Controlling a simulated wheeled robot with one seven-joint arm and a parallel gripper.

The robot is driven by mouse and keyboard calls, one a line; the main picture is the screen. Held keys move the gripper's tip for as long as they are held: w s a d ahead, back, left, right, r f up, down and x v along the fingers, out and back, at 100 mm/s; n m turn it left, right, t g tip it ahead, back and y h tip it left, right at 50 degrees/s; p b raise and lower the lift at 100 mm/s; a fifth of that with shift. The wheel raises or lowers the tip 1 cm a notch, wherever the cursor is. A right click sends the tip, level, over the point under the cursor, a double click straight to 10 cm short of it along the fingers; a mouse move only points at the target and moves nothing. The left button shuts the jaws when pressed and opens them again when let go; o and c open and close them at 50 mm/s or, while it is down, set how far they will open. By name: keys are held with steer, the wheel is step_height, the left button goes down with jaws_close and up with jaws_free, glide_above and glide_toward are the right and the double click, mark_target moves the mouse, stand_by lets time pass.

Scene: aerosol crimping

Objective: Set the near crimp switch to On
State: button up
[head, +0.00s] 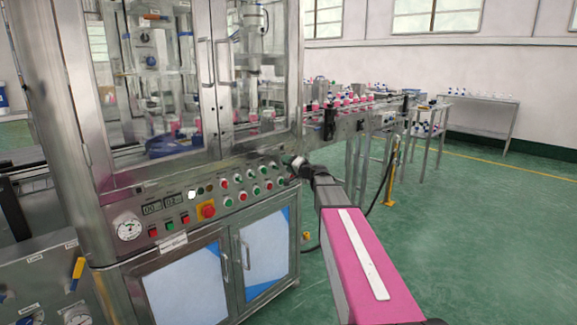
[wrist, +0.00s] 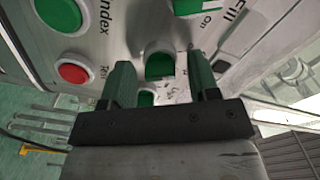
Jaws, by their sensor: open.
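My gripper (wrist: 162,80) is open at the right end of the machine's control panel. In the wrist view its two dark green fingers stand on either side of a green switch (wrist: 159,66), with no contact clearly visible. Another green piece (wrist: 147,98) shows lower between the fingers, partly hidden by the gripper's black body. A green switch by the words "Fill" and "On" (wrist: 196,6) is at the top. No crimp label is readable, so I cannot tell which switch is the near crimp one. In the head view the gripper (head: 298,163) hides part of the panel's right end.
A red button (wrist: 73,73) and a large green button (wrist: 58,12) are on the panel at left in the wrist view. In the head view, a red emergency stop (head: 208,210) on yellow sits further left. A conveyor with pink bottles (head: 345,99) runs behind.

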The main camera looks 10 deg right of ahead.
steer(key=c, duration=0.9)
steer(key=shift+m, duration=0.3)
steer(key=m, duration=1.1)
steer(key=shift+m, duration=0.3)
steer(key=o, duration=0.9)
